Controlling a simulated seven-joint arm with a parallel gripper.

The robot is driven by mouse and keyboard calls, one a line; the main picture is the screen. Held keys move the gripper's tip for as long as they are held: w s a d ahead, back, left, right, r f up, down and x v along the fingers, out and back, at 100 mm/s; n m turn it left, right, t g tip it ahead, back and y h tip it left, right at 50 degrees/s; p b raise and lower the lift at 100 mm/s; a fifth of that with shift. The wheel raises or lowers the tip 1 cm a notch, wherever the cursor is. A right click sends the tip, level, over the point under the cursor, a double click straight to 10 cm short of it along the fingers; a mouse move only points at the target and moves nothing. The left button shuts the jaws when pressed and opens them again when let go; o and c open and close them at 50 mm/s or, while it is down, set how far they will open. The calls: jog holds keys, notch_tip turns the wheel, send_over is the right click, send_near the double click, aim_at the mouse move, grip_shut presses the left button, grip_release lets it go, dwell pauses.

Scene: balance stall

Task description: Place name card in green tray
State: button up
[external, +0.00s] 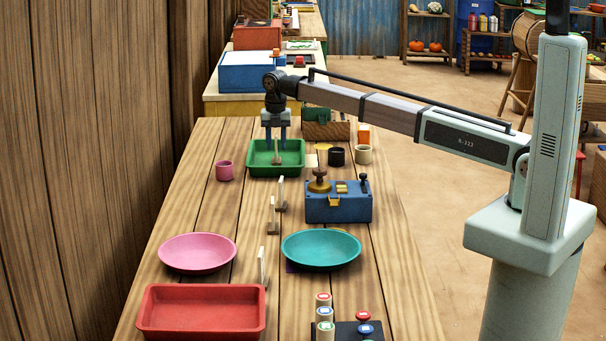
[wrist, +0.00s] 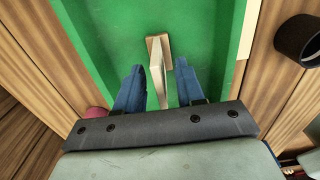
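The green tray (external: 296,168) is at the far end of the table, and its green floor fills much of the wrist view (wrist: 105,22). A name card (external: 276,150) on a small wooden foot is in the tray; it also shows in the wrist view (wrist: 157,68), standing between my fingers. My gripper (external: 276,138) is above the tray, pointing down. In the wrist view my blue fingers (wrist: 160,84) are apart, with a gap on each side of the card. Whether the foot rests fully on the tray floor is hard to tell.
More cards on wooden feet (external: 281,194) stand along the table's middle. A pink cup (external: 224,170) is left of the tray; black (external: 336,156) and beige (external: 363,154) cups are right. A blue box (external: 338,208), pink (external: 197,252) and teal (external: 321,249) dishes and a red tray (external: 201,311) are nearer.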

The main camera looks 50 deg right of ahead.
notch_tip(320, 180, up, 10)
jog(key=shift+f, duration=0.25)
